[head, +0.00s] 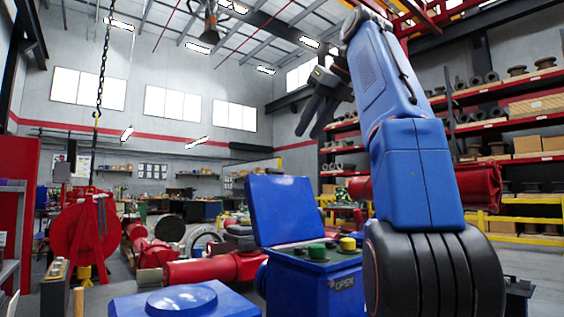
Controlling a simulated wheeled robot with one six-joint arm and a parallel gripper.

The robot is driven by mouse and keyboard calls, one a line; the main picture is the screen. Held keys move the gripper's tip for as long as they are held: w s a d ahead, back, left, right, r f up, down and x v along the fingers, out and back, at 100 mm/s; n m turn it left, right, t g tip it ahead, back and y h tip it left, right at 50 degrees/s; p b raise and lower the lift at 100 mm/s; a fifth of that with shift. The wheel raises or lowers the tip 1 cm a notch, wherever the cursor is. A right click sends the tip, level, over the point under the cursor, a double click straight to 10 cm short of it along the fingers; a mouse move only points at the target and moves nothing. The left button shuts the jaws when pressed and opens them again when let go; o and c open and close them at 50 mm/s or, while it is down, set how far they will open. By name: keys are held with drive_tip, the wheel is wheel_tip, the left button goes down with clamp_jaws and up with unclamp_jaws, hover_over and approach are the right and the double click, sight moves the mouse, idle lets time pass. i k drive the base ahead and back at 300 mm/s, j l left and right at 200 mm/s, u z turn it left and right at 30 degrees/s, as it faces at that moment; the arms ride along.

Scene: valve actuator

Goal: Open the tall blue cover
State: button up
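A tall blue cover (283,209) stands upright, leaning slightly back, at the rear of a blue box (305,290) in the head view. A green knob (317,251) and a yellow knob (348,244) sit on the box's top, in front of the cover. My blue arm hides what lies right of the box.
A lower blue housing with a domed top (182,299) stands at front left. Red pipework (215,268) runs behind the boxes. A chain (101,80) hangs at left over a red wheel-shaped part (85,232). Loaded shelves (520,150) stand at right. The air above the cover is clear.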

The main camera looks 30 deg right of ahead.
sight(283, 210)
drive_tip(key=k+l, duration=0.15)
drive_tip(key=k, duration=0.75)
